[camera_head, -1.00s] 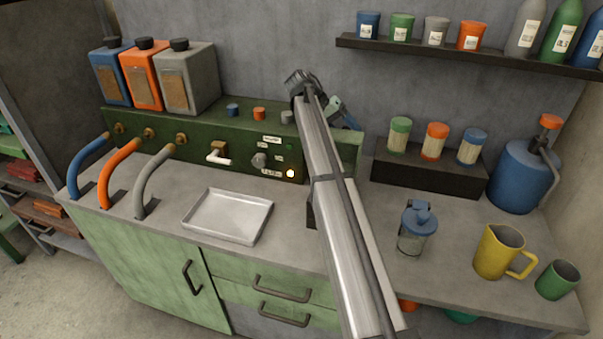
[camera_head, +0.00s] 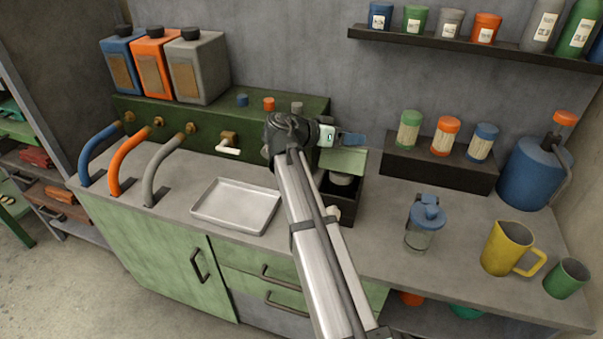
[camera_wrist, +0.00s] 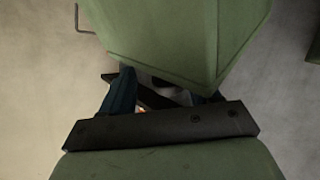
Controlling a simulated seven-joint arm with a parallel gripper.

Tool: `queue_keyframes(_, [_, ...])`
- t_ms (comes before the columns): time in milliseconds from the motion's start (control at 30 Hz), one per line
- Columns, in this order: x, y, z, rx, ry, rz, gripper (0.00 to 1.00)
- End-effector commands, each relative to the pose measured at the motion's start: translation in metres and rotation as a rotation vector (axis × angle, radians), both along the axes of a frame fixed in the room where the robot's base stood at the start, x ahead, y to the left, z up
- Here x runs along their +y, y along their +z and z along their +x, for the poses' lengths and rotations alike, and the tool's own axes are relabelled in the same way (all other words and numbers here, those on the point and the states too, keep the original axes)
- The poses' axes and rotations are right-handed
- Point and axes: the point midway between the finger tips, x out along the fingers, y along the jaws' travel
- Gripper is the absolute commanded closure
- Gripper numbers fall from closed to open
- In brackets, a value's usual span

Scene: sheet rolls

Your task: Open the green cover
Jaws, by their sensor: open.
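The light green cover (camera_head: 345,160) shows in the head view as a flat panel at the back of a small dark box (camera_head: 350,196). It is raised off the box's front, and a pale round thing (camera_head: 341,179) shows inside beneath it. My gripper (camera_head: 352,139), with blue fingers, is open just above the cover's back edge; I cannot tell whether it touches. My arm hides the box's left side. In the wrist view a large green surface (camera_wrist: 175,35) fills the top, and the blue fingers of my gripper (camera_wrist: 163,98) stand apart below it.
A dark green panel (camera_head: 222,112) with pipes and a white-handled tap stands left of my gripper. A dark riser with jars (camera_head: 440,165) is close on the right. A metal tray (camera_head: 237,206) and a blue-lidded jar (camera_head: 424,222) flank my arm on the grey counter.

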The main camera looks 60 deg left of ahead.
Motion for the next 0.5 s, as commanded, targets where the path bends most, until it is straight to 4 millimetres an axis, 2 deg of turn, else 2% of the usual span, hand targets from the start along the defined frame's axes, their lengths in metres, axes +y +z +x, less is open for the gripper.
queue_keyframes(33, [-0.009,-0.005,-0.006,-0.031,0.001,0.027,0.38])
queue_keyframes(100, [-0.015,-0.007,-0.013,-0.075,0.004,0.071,0.38])
queue_keyframes(500, [-0.041,-0.032,-0.04,-0.306,0.003,0.301,0.38])
